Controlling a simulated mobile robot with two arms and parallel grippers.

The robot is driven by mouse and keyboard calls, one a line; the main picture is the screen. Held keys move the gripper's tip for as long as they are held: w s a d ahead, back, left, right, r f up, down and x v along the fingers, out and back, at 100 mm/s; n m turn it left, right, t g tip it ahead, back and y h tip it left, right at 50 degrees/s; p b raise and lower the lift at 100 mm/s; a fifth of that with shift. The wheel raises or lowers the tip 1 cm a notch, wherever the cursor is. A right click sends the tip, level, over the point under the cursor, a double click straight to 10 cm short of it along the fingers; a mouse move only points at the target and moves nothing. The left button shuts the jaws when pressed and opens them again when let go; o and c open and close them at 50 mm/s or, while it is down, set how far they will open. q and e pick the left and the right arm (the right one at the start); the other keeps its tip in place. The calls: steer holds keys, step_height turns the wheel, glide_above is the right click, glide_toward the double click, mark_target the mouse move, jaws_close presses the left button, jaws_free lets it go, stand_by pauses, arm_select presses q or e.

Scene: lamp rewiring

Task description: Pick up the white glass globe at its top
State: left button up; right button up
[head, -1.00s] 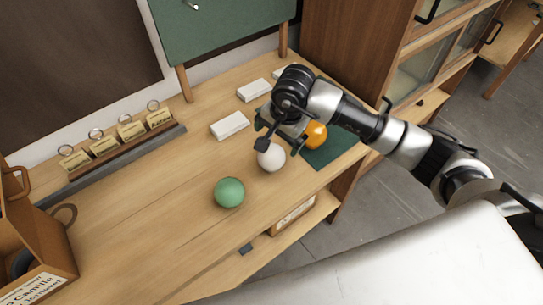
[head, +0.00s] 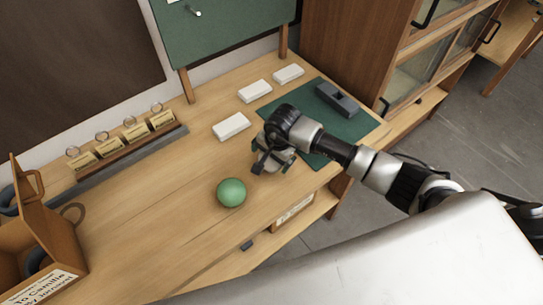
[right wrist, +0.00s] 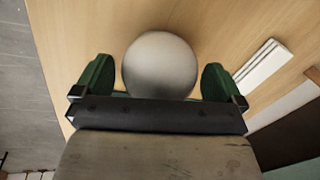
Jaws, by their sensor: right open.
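The white glass globe (right wrist: 160,65) is in the right wrist view, resting on the wooden bench between my two green-tipped fingers. A gap shows on both sides of it, so the fingers are not closed on it. My left gripper is not in view.
A green globe (head: 231,192) sits just left of my right gripper. White boxes (head: 231,126) lie behind it. A dark green mat (head: 320,86) with a grey block (head: 337,98) is at the right. The bench's left middle is clear.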

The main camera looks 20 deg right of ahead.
steer(key=shift+r, duration=0.1)
steer(key=c, duration=0.8)
